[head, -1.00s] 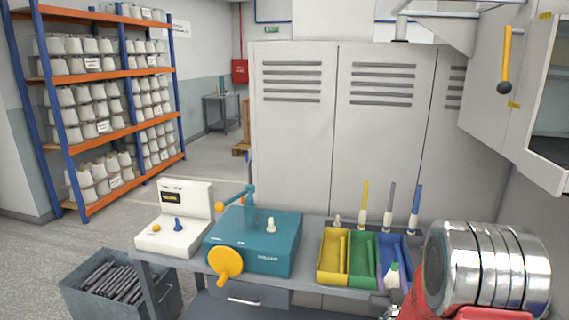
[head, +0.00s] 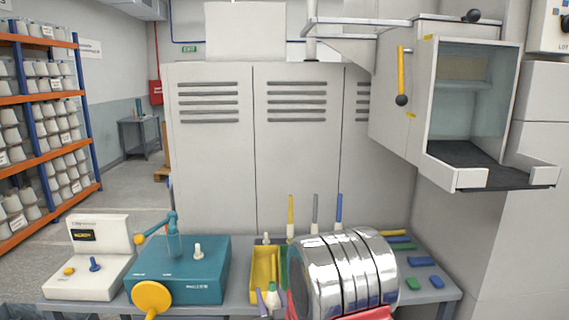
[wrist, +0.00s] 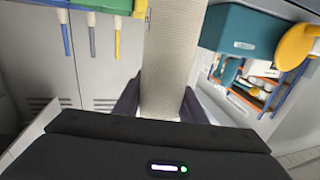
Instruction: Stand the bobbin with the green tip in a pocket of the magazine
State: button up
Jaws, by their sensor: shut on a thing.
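My gripper (head: 272,296) is low in the head view, in front of the yellow compartment of a tray. It is shut on a pale bobbin (wrist: 172,60), which the wrist view shows as a long ribbed body between the dark fingers (wrist: 160,102). Its green tip is too small to make out clearly now. The tray has yellow (head: 264,262) and green compartments in view; the rest is hidden behind my chrome arm. I cannot tell for sure whether this tray is the magazine. Yellow (head: 291,215), grey (head: 315,212) and blue (head: 339,208) sticks on white bases stand behind it.
A teal box with a yellow handwheel (head: 151,297) and a white device (head: 98,255) stand left on the bench. Blue and green blocks (head: 420,289) lie at the right end. A wall cabinet (head: 400,110) juts out above right. Lockers stand behind.

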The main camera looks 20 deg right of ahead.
aim_at(275, 303)
jog(key=shift+s+r, duration=0.4)
jog(key=shift+s, duration=0.35)
jog(key=shift+s+r, duration=0.35)
jog(key=shift+s, duration=0.45)
jog(key=shift+s+r, duration=0.4)
jog(key=shift+s, duration=0.35)
jog(key=shift+d, duration=0.15)
